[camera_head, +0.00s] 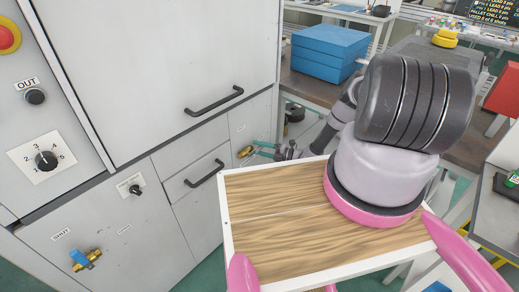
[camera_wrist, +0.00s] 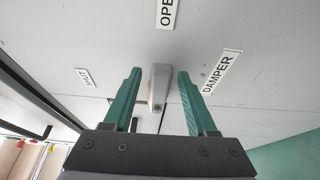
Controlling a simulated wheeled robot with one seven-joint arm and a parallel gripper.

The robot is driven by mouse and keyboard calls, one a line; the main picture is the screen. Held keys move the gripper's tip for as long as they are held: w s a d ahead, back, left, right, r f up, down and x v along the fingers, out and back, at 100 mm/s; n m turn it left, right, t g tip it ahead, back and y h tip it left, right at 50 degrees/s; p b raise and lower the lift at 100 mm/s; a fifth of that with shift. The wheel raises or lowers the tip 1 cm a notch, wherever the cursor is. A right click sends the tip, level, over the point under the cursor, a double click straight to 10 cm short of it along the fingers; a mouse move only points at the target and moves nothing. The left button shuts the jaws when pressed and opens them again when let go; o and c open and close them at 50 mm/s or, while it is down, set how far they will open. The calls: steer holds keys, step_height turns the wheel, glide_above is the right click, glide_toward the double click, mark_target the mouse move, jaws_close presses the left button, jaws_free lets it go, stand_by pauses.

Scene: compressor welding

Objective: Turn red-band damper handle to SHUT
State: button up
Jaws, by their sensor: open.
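In the wrist view a grey damper handle (camera_wrist: 159,85) with a yellowish strip on its left side stands out from the grey panel. My gripper (camera_wrist: 156,82) is open, its two green fingers on either side of the handle with a gap at each side. I see no red band on the handle. An OPEN label (camera_wrist: 167,12) lies above it, a DAMPER label (camera_wrist: 221,72) to the right and a SHUT label (camera_wrist: 85,77) to the left. In the head view my gripper (camera_head: 262,150) is at the cabinet's right part, beside a small brass fitting (camera_head: 245,151).
The grey cabinet (camera_head: 150,60) has black bar handles (camera_head: 214,101). A brass valve with a blue part (camera_head: 85,259) is low at left. A wooden-topped surface with a white rim (camera_head: 228,225) is in front. A bench with a blue box (camera_head: 328,52) stands behind my arm.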

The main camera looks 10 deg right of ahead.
jaws_close()
stand_by(1.4)
